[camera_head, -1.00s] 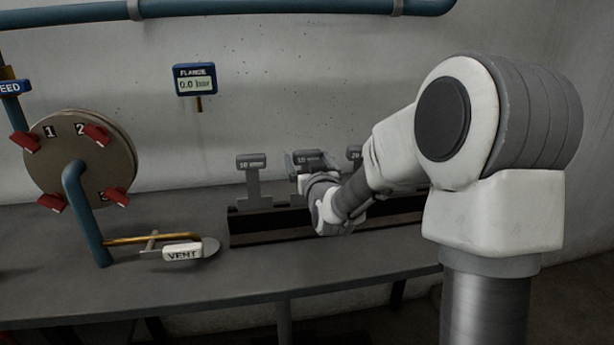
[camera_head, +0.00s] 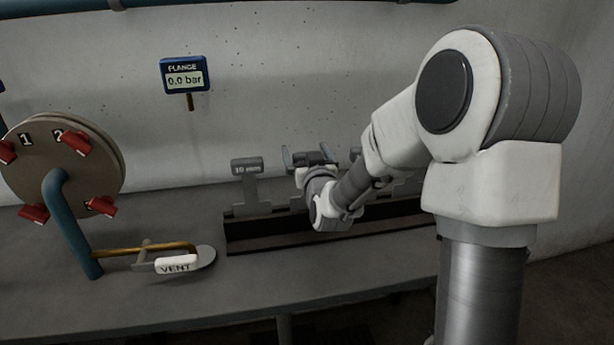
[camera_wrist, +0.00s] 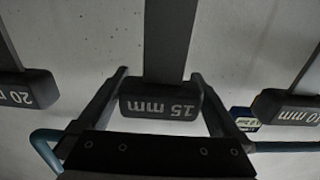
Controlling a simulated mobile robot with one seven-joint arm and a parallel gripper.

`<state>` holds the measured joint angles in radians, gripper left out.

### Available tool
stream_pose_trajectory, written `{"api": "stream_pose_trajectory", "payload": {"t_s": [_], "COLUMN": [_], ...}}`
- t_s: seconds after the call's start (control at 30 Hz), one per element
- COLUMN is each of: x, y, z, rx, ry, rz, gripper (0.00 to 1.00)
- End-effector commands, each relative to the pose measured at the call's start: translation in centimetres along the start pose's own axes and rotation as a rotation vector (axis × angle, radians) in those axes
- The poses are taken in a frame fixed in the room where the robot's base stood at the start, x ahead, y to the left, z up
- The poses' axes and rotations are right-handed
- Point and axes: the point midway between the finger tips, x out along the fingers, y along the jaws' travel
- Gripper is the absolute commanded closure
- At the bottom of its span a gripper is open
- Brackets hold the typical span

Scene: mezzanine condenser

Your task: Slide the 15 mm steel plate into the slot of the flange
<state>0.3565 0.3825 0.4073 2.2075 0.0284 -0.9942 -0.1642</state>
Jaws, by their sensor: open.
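The 15 mm plate (camera_wrist: 160,103) shows its dark labelled handle in the wrist view, with its steel shank above it in the picture. My gripper (camera_wrist: 158,78) is open, with one finger on each side of that handle; I cannot tell whether either finger touches it. In the head view my gripper (camera_head: 308,158) is at the rack, and my arm hides most of the 15 mm plate. The flange (camera_head: 70,160) is a round tan disc pair at the left with several red clamps. Its slot cannot be made out.
The 10 mm plate (camera_head: 247,167) stands in the dark rack (camera_head: 236,229), left of my gripper. A 20 mm plate (camera_wrist: 25,90) is on the other side. The vent handle (camera_head: 176,264) and blue pipe (camera_head: 72,225) stand left of the rack. A gauge (camera_head: 185,75) reads 0.0 bar.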

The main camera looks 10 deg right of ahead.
Motion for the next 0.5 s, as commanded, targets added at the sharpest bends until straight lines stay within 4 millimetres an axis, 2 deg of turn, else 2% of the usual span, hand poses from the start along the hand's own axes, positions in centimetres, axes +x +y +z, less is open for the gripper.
{"api": "stream_pose_trajectory", "payload": {"t_s": [0.17, 0.2, 0.5], "x": [-0.01, -0.01, -0.01], "y": [0.01, 0.01, 0.00], "z": [0.03, 0.03, 0.02], "rx": [0.000, 0.000, 0.000], "ry": [0.000, 0.000, 0.000], "rz": [0.000, 0.000, 0.000], "gripper": [0.00, 0.04, 0.58]}}
